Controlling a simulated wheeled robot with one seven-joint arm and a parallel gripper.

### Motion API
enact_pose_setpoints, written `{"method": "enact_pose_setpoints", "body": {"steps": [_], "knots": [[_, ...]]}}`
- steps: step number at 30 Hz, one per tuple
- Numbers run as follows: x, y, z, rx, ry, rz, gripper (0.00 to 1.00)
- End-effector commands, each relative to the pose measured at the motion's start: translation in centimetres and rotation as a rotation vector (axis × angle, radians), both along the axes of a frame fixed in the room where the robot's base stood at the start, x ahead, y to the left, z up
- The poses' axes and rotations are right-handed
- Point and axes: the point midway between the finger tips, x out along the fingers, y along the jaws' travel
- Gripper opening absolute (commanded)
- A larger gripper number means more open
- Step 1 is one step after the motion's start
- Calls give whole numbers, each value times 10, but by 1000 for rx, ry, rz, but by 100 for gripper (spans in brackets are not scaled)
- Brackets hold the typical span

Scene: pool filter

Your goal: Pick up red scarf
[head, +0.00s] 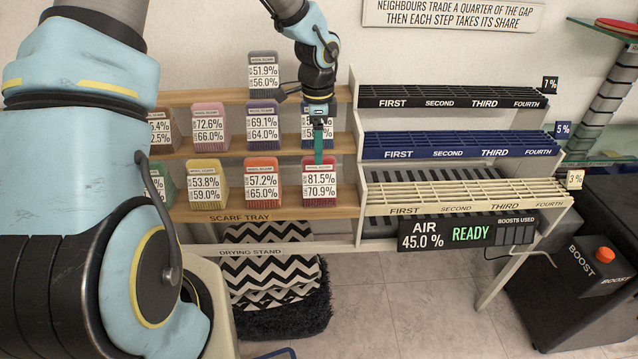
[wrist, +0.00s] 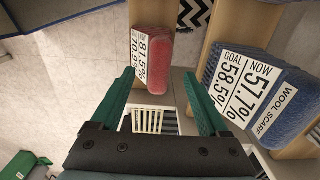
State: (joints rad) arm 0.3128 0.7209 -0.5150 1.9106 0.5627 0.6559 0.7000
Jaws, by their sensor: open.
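The red scarf (head: 320,192) is a folded block at the right end of the lowest scarf tray shelf in the head view, with a label reading 81.5% and 70.9%. It also shows at the top middle of the wrist view (wrist: 158,60), beyond the fingertips. My gripper (head: 318,158) hangs just above and in front of it in the head view. In the wrist view its green fingers (wrist: 158,75) are spread wide with nothing between them. Whether a fingertip touches the scarf I cannot tell.
An orange-red scarf (head: 262,172) sits left of it. A blue wool scarf (wrist: 240,85) on the shelf above lies close to the right finger. The drying stand's cream rack (head: 465,192) stands to the right. Floor (head: 375,310) is clear in front.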

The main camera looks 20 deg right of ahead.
Motion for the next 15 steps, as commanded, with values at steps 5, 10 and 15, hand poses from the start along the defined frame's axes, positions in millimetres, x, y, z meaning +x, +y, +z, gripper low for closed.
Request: {"method": "enact_pose_setpoints", "body": {"steps": [5,10,15], "knots": [[-4,-1,-26,2,4,-1,78],[-3,-1,-39,1,2,-1,78],[-3,-1,-40,0,1,0,78]]}}
